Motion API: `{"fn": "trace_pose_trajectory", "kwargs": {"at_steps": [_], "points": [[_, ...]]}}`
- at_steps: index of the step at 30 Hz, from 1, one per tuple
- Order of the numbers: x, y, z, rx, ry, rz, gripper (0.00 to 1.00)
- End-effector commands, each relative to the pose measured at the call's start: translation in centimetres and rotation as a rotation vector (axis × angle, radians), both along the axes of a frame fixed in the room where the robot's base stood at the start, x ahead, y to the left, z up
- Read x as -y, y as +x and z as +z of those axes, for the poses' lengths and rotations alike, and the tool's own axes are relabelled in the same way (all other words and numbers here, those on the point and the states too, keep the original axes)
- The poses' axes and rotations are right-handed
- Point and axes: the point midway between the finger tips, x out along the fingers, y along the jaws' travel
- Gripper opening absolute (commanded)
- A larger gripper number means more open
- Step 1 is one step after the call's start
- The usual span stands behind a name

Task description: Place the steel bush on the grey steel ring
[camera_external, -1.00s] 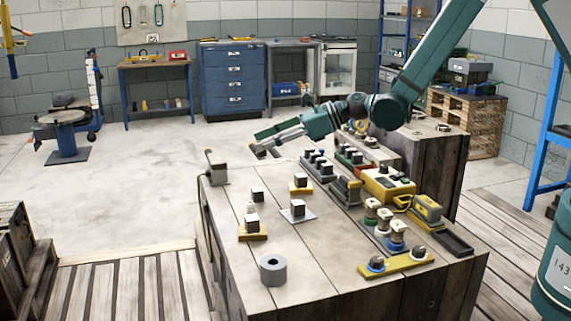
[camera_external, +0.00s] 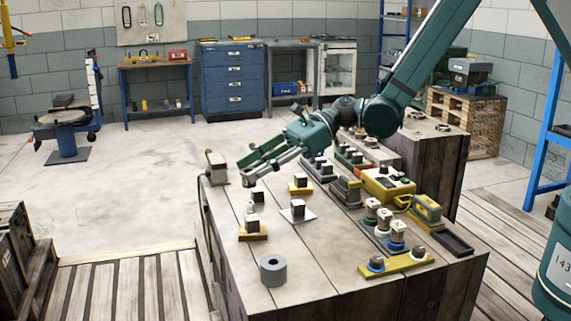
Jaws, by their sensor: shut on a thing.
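The grey steel ring (camera_external: 273,270) is a thick, short cylinder with a dark round hole in its top. It stands upright near the front edge of the wooden bench, with nothing on it. My gripper (camera_external: 247,178) is over the far left part of the bench, well behind the ring in the picture, its fingers pointing down and left. It is shut on a small grey piece at the fingertips, which I take to be the steel bush. The fingers mostly hide it, and its shape is too small to tell.
Several dark-topped blocks stand on the bench (camera_external: 320,262) between my gripper and the ring, some on yellow plates (camera_external: 253,236) or a white plate (camera_external: 310,217). A clamp-like block (camera_external: 217,170) stands at the far left corner. Racks and a yellow box (camera_external: 388,184) crowd the right side.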

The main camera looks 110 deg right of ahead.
Motion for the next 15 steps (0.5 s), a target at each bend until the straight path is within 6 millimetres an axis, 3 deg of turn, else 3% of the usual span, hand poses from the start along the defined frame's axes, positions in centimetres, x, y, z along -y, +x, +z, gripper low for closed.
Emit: {"fn": "trace_pose_trajectory", "kwargs": {"at_steps": [1,9,15], "points": [[-2.1,0.6,0.3,0.000,0.001,0.047,0.10],[-12.2,2.1,1.8,0.000,0.001,0.300,0.10],[-18.9,2.2,3.1,0.000,0.002,0.473,0.10]]}}
